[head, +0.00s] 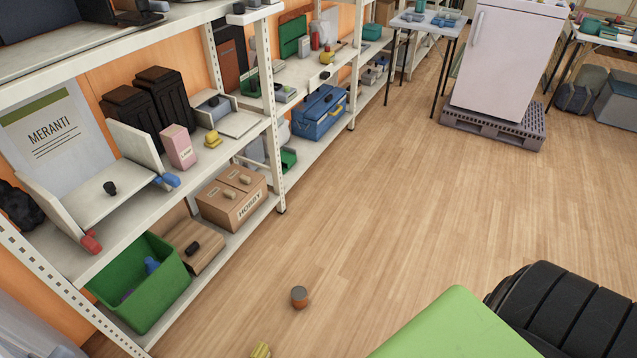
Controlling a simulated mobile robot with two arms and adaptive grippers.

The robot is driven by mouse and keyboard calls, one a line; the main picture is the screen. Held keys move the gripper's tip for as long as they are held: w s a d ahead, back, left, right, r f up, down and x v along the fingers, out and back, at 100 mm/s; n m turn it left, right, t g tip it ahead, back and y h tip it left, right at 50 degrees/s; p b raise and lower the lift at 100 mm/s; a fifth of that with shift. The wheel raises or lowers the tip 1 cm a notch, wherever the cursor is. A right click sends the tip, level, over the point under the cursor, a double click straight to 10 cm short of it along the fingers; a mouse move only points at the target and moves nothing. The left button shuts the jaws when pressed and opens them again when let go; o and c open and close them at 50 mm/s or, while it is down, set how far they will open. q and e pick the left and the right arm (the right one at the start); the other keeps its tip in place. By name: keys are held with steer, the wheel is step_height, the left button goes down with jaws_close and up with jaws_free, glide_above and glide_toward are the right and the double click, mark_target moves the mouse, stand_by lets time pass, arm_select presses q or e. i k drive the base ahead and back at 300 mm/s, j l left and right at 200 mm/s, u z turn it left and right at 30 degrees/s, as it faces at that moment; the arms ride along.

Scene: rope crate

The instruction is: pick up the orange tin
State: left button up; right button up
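A small orange-brown tin (299,298) with a grey top stands upright on the wooden floor, low in the middle of the head view. It is apart from the shelving to its left, with bare floor around it. Neither of my grippers shows in the head view.
White shelving (275,150) runs along the left, with a green crate (160,300) and a cardboard box (232,205) on its bottom shelf. A small yellow item (261,350) is at the bottom edge. A green panel (455,328) and black ribbed object (570,310) fill the lower right.

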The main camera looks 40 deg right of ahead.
mark_target(299, 293)
steer(key=z, duration=0.9)
